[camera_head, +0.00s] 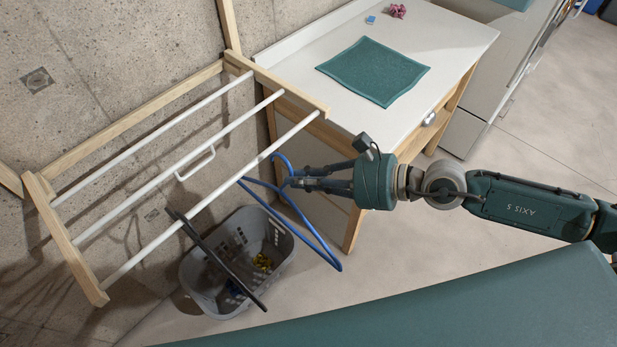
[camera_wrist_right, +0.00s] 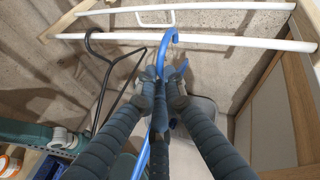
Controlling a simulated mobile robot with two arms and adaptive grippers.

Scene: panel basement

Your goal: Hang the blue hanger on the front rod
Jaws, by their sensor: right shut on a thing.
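The blue hanger (camera_head: 318,238) is gripped near its neck by my right gripper (camera_head: 287,181), its body hanging below the rack's right end. It also shows in the right wrist view (camera_wrist_right: 160,70), its hook top overlapping the front rod (camera_wrist_right: 215,42). In the head view the hook is just below and right of the front rod (camera_head: 228,183); I cannot tell whether they touch. The rod is white, outermost of three in a wooden wall rack (camera_head: 75,243). My right gripper, also in the wrist view (camera_wrist_right: 165,88), is shut on the hanger. My left gripper is not in view.
A black hanger (camera_head: 213,255) hangs from the front rod, left of the blue one. A grey basket (camera_head: 205,295) stands on the floor below. A white-topped table (camera_head: 455,40) with a green cloth (camera_head: 374,70) is close on the right.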

